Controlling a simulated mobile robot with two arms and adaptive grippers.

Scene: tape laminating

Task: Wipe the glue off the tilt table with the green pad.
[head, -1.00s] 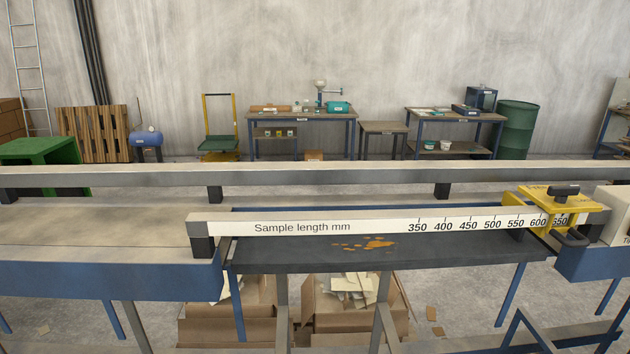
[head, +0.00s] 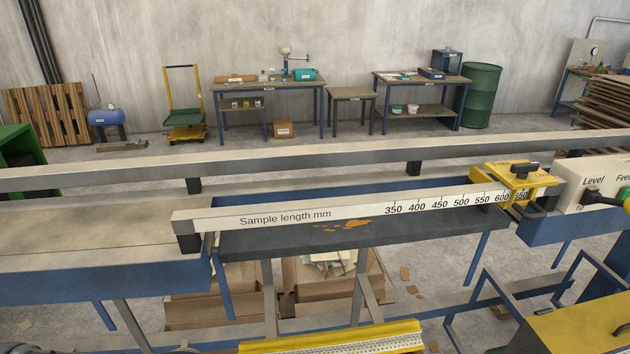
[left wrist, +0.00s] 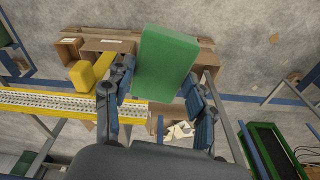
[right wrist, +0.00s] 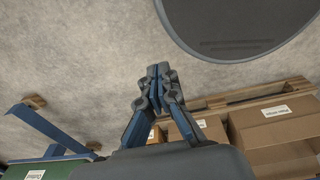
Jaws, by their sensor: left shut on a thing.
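The green pad (left wrist: 166,65) is a block held between the fingers of my left gripper (left wrist: 156,88), in the left wrist view, above the floor and cardboard boxes. My right gripper (right wrist: 158,88) has its fingertips together with nothing visible between them. Neither gripper shows in the head view.
A yellow clamp (head: 522,182) sits at the ruler's right end, beside a white control box (head: 590,184). A long rail (head: 300,160) runs behind the table. A yellow-edged perforated strip (head: 340,342) is at the bottom. Open cardboard boxes (head: 215,310) stand below.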

